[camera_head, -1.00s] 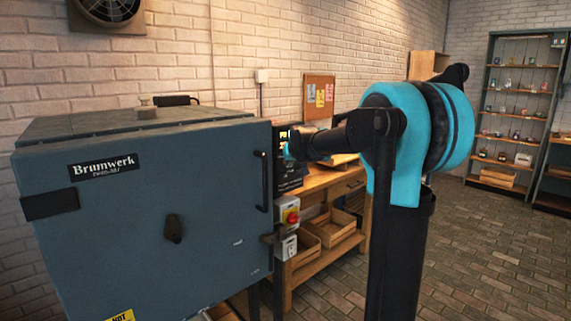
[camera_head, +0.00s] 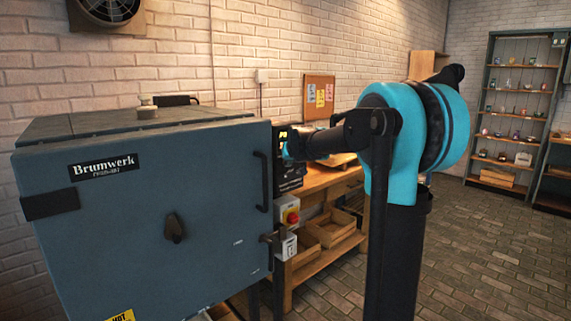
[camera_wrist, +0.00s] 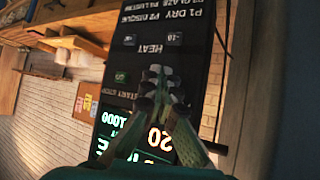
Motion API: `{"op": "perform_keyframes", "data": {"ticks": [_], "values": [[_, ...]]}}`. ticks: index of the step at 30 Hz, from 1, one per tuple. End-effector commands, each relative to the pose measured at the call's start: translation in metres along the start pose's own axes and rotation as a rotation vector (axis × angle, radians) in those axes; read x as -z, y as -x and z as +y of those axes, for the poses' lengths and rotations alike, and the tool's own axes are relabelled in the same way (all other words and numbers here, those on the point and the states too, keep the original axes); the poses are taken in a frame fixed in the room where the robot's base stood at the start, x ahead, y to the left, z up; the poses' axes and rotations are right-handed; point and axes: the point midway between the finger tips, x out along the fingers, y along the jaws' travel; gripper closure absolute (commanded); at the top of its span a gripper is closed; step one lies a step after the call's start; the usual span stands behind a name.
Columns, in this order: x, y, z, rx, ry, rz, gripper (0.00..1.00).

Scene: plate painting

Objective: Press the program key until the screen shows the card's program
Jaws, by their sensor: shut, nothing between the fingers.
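The kiln's black control panel (camera_wrist: 185,62) shows in the wrist view, turned upside down, with a printed program list (P1 DRY, P2 BISQUE and more), a HEAT label and small keys. Its lit screen (camera_wrist: 112,119) shows a green 1000 and a bright 20; the rest of the screen is partly behind my fingers, and I cannot read a program number. My gripper (camera_wrist: 162,76) is shut and empty, its fingertips in front of the keys; I cannot tell whether they touch. They hide part of the panel. Small coloured cards (camera_wrist: 84,103) hang on a board, their writing too small to read.
The blue kiln (camera_head: 150,215) fills the left of the head view, with a door handle (camera_head: 262,180) beside the panel. A wooden bench (camera_head: 325,180) with crates stands behind. The floor at right is clear.

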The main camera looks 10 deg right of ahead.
Motion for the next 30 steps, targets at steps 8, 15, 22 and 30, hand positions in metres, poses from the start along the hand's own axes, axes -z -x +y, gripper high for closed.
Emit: {"op": "perform_keyframes", "data": {"ticks": [8, 15, 22, 30], "values": [[0.0, 0.001, 0.001, 0.0, 0.0, 0.0, 1.0], [-0.005, 0.008, 0.006, -0.001, 0.001, 0.0, 1.0], [-0.008, 0.011, 0.008, 0.0, 0.0, 0.0, 1.0], [-0.008, 0.011, 0.008, 0.0, 0.0, 0.0, 1.0]]}}
